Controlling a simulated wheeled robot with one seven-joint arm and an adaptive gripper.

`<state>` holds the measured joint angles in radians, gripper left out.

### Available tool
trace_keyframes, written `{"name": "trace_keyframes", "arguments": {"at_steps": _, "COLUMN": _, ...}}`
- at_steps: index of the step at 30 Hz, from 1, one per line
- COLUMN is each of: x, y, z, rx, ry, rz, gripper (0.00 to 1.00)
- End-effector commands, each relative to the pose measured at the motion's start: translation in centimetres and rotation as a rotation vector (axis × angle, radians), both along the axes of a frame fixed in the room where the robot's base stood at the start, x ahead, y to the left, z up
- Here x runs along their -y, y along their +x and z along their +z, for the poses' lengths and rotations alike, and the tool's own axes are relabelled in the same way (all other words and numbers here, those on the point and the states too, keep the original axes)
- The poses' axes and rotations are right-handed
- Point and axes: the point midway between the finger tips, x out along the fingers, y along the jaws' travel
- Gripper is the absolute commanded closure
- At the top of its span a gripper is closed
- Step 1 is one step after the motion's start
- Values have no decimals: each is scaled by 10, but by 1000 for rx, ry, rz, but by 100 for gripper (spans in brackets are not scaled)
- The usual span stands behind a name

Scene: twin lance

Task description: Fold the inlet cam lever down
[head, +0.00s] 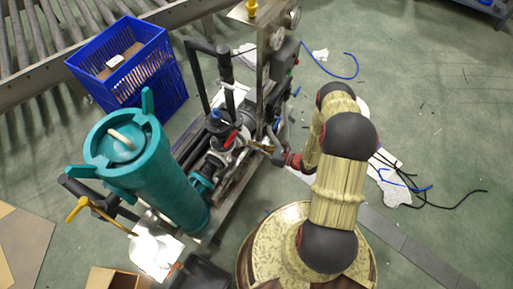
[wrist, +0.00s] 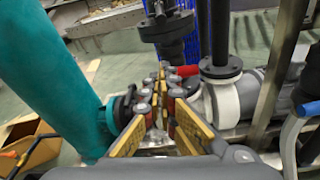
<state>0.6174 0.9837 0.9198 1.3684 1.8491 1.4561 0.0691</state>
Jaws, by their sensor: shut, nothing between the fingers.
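A red lever (head: 230,138) stands up at the pipework in the middle of the pump skid. In the wrist view the red lever (wrist: 187,71) shows just right of my fingertips, beside a white coupling body (wrist: 222,100). I take it for the inlet cam lever, but no label shows. My gripper (head: 258,146) reaches in from the right, with its tips a little right of the lever. In the wrist view my gripper (wrist: 163,74) has its fingers together at the tips, with nothing between them. Part of the lever is hidden behind the fingertips; I cannot tell whether they touch it.
A teal filter vessel (head: 150,165) stands left of the lever. A black flange (wrist: 221,67) and vertical pipe rise close to my fingers. A blue crate (head: 130,65) stands behind. A metal post (head: 263,75) with gauges rises beside the pipework. Floor at right is mostly open, with loose cables.

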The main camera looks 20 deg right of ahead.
Motion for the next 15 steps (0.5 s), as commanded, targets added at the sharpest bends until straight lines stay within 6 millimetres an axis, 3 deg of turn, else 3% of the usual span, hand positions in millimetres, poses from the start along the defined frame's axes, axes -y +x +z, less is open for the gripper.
{"name": "trace_keyframes", "arguments": {"at_steps": 9, "x": -42, "y": 47, "z": -12, "rx": 1, "ry": -1, "rz": 6, "gripper": 100}}
{"name": "trace_keyframes", "arguments": {"at_steps": 15, "x": -33, "y": 47, "z": 13, "rx": 2, "ry": -2, "rz": 0, "gripper": 100}}
